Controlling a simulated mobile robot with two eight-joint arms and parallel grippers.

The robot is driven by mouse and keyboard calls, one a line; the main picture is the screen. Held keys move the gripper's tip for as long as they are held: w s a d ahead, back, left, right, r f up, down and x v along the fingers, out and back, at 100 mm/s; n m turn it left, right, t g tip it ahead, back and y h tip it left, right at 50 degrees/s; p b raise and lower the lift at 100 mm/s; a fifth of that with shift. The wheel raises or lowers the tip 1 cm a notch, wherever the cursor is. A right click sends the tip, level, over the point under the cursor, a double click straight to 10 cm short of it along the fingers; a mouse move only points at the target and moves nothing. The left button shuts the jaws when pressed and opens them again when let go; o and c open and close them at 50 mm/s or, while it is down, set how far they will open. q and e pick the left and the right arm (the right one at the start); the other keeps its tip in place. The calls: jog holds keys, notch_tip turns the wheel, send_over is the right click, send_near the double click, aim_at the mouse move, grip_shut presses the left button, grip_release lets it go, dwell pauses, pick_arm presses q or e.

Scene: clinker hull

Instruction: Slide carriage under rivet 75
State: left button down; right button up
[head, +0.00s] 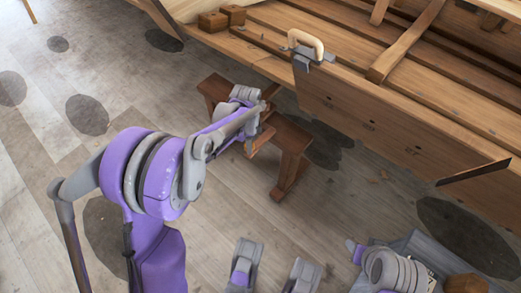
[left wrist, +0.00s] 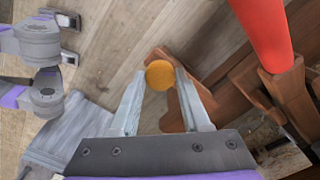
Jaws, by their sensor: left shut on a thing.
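My left gripper (left wrist: 160,82) is shut on a round orange-yellow knob (left wrist: 159,75), with one pale finger on each side of it. In the head view my left gripper (head: 262,132) is over a low reddish-brown wooden bench (head: 289,142), beside the hull; my own wrist hides most of the fingers and the knob there. I cannot tell whether the knob belongs to the carriage. The wooden hull (head: 385,125) has small dark rivets along its planking; no number 75 is readable.
A grey bracket with a tan handle (head: 306,43) sits on the hull's upper edge. Wooden blocks (head: 222,18) rest behind it. A red cylinder (left wrist: 268,38) stands close at the upper right of the left wrist view. The floor (head: 40,130) at left is open.

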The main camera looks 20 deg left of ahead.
pick_arm(q)
jog(key=shift+a, duration=0.15)
jog(key=shift+c, duration=1.9)
grip_release()
notch_tip(320, 180, up, 11)
jog(key=p, duration=0.3)
jog(key=shift+f, duration=0.1)
